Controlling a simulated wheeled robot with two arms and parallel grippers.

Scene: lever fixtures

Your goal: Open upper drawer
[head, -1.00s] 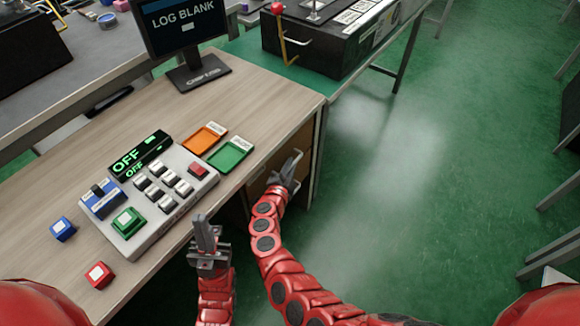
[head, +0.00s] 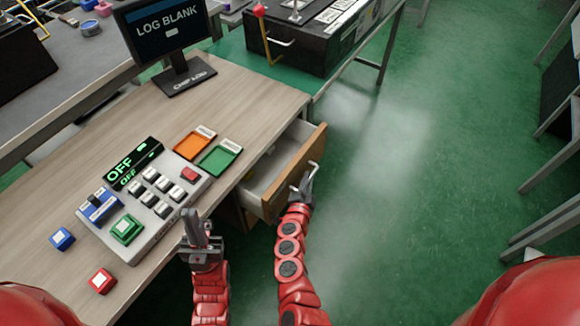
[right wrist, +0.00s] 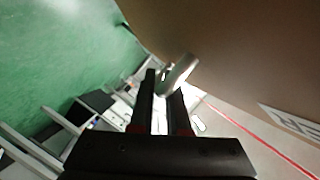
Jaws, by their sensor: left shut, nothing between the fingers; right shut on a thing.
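The upper drawer (head: 288,172) sticks out from under the right end of the desk, with part of its pale inside showing. Its wooden front faces right and carries a metal handle (head: 312,172). My right gripper (head: 305,182) is shut on this handle. In the right wrist view the handle (right wrist: 178,73) lies at the fingertips, beside the brown drawer front (right wrist: 230,50). My left gripper (head: 195,225) is shut and empty, in front of the desk's near edge, below the button panel.
The desk (head: 230,90) carries a button panel (head: 150,200), a monitor (head: 165,35), an orange tray (head: 193,143), a green tray (head: 220,157) and small blue and red blocks. A black case (head: 300,45) stands behind. The green floor right of the drawer is clear.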

